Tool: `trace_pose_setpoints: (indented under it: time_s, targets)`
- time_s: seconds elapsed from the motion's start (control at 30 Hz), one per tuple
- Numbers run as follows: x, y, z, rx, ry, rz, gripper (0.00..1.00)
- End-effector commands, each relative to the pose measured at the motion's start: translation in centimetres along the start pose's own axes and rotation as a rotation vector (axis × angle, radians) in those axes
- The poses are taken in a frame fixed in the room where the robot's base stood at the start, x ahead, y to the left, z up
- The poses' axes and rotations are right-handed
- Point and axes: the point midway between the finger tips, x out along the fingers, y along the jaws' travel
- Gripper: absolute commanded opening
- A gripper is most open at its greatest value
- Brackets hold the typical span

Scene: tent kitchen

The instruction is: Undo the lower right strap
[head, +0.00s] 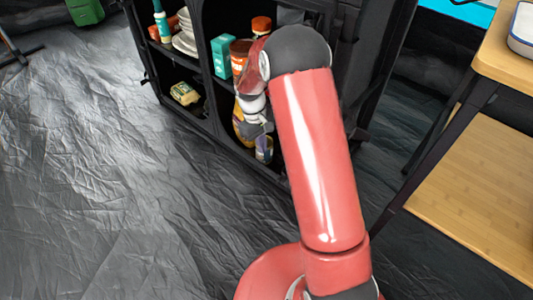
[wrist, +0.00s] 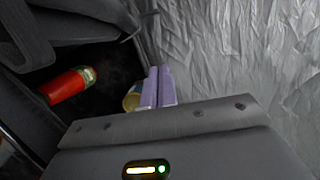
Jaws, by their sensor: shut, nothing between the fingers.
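The lower right strap is not clearly visible; in the head view my arm covers much of the black fabric cabinet's (head: 215,62) right side. In the wrist view a dark strap-like strip (wrist: 95,35) crosses the upper left and ends in a narrow tip near the pale floor. I cannot tell whether it is the lower right strap. My gripper (wrist: 160,84) shows as two lavender fingers pressed together, empty, beside the cabinet opening. The strip's tip is apart from the fingers.
A red bottle (wrist: 70,85) lies across the wrist view's dark opening, and a yellowish can (wrist: 131,98) is close beside the fingers. Plates (head: 184,42) and a teal box (head: 221,56) stand on shelves. A wooden table (head: 475,185) is at right.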

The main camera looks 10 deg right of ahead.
Motion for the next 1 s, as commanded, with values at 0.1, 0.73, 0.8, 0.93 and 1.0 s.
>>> trace_pose_setpoints:
  time_s: [0.1,0.73,0.8,0.93,1.0]
  targets:
    - [2.6,0.0,0.1,0.0,-0.006,-0.002,0.0]
    - [9.4,0.0,3.8,0.002,0.001,0.0,0.0]
    - [9.4,0.0,3.9,0.002,0.001,0.0,0.0]
    - [9.4,0.0,4.0,0.002,0.002,0.0,0.0]
    - [9.4,0.0,4.0,0.002,0.001,0.0,0.0]
